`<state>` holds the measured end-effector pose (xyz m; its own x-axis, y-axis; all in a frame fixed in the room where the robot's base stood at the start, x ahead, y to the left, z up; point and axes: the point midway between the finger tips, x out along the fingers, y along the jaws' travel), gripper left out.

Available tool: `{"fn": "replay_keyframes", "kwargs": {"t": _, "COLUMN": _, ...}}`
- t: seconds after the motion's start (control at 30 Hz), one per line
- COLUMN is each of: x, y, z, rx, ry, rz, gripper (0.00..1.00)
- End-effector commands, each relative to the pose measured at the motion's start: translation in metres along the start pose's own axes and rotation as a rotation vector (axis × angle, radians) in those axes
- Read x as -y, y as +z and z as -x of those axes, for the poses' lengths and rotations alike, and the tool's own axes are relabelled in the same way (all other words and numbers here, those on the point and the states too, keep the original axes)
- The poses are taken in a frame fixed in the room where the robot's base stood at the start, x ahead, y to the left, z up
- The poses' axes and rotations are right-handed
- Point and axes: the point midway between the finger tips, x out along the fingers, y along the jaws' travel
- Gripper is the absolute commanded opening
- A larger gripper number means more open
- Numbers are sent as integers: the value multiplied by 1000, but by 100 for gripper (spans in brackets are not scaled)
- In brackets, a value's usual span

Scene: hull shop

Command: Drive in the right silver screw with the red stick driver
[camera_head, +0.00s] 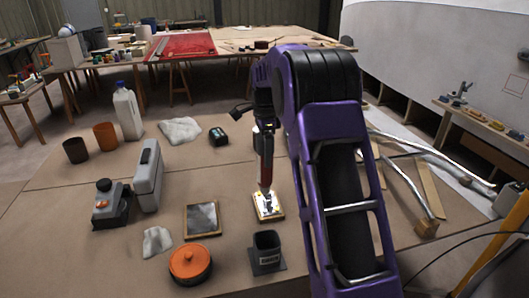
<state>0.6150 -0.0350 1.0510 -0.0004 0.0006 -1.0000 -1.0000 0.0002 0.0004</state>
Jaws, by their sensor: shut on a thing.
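My gripper (265,156) points down over the work table and is shut on the red stick driver (265,178). Only the lower part of the driver shows, upright below the jaws. Its tip is over a small bright metal plate with a wooden edge (276,215). I cannot tell whether the tip touches a screw. The silver screws are too small and glary to tell apart, so the right one cannot be made out.
A grey square holder (267,262) stands in front of the plate. A framed dark panel (202,219), an orange round tin (190,263) and a grey case (148,176) are to the left. Bent metal tubes (407,184) lie right of my arm. Table between plate and panel is clear.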

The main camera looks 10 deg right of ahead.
Motion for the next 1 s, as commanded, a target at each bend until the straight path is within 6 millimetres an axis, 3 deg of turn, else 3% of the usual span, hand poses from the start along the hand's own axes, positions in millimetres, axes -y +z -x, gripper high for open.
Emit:
{"fn": "replay_keyframes", "kwargs": {"t": 0.6, "x": 0, "y": 0, "z": -52, "rx": 0, "ry": -1, "rz": 0, "gripper": 6}}
{"fn": "replay_keyframes", "kwargs": {"t": 1.0, "x": 0, "y": 0, "z": -56, "rx": 0, "ry": -1, "rz": 0, "gripper": 6}}
